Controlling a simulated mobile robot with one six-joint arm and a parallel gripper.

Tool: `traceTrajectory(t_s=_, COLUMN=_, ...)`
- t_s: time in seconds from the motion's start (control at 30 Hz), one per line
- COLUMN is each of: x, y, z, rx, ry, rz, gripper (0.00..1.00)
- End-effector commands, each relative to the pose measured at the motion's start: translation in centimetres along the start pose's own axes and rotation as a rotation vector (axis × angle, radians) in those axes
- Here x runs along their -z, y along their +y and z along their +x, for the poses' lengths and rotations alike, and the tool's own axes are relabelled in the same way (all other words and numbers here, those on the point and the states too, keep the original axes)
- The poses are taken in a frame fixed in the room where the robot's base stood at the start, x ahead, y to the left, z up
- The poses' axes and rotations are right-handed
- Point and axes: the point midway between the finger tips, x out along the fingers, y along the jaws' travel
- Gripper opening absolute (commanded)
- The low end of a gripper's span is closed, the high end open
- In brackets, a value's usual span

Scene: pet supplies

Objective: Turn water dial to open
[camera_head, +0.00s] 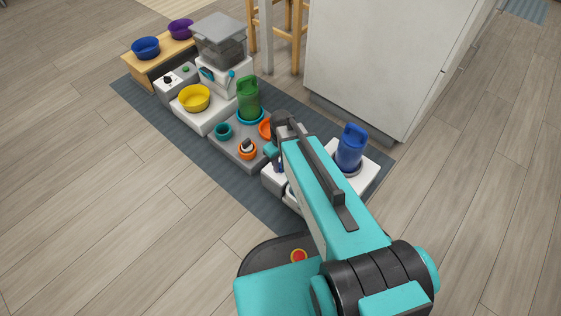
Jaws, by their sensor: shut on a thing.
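A white water station (369,174) carries a blue bottle (350,149) at the right end of the mat. My gripper (279,167) is low at the left front of this white station. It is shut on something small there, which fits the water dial. My teal arm and wrist cover most of the dial and the station's front, so the dial's angle cannot be read.
A grey station (228,148) with a green bottle (248,99) and teal and orange parts stands close left of my gripper. Beyond are a yellow bowl (194,98), a feeder (219,41) and a wooden stand (140,74). A white cabinet (382,62) stands behind.

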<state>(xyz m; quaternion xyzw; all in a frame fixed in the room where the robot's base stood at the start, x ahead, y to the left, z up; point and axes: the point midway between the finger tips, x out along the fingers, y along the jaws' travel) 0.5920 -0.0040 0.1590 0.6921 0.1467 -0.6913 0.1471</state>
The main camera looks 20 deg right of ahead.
Motion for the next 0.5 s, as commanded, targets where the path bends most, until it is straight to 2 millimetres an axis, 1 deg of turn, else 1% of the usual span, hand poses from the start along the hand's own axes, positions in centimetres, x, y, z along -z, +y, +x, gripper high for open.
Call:
traceTrajectory(t_s=0.03, x=0.02, y=-0.22, z=-0.40, rx=0.006, ry=-0.002, rz=0.030, gripper=0.09)
traceTrajectory(t_s=0.27, x=0.02, y=-0.23, z=-0.44, rx=0.006, ry=-0.004, rz=0.206, gripper=0.09)
traceTrajectory(t_s=0.5, x=-0.01, y=-0.25, z=-0.40, rx=0.005, ry=-0.005, rz=0.418, gripper=0.09)
